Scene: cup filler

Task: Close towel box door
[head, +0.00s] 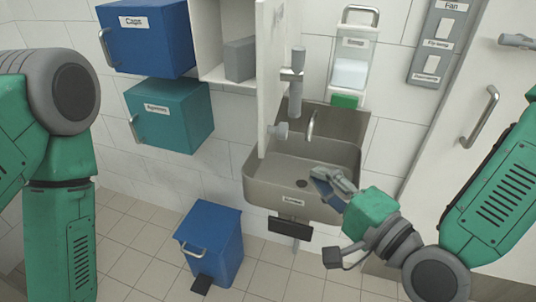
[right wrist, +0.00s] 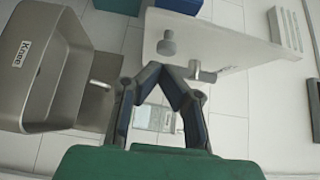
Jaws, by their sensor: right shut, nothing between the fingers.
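The white towel box (head: 212,62) is on the wall at the top middle of the head view. A grey block (head: 240,60) is inside. Its white door (head: 270,62) stands open, nearly edge-on, with a round grey knob (head: 281,130) low on it. In the right wrist view the door (right wrist: 235,38) and knob (right wrist: 168,46) lie beyond my fingertips. My right gripper (head: 322,178) is shut and empty over the sink, below and right of the knob; its fingertips meet in the wrist view (right wrist: 176,70). Contact with the door cannot be told. My left gripper is out of view.
The grey sink (head: 255,180) with its faucet (head: 312,125) lies below the door. A grey cylindrical fixture (head: 295,95) is close to the door's right. Blue (head: 165,45) and teal (head: 180,115) boxes hang left. A blue bin (head: 222,243) stands on the floor.

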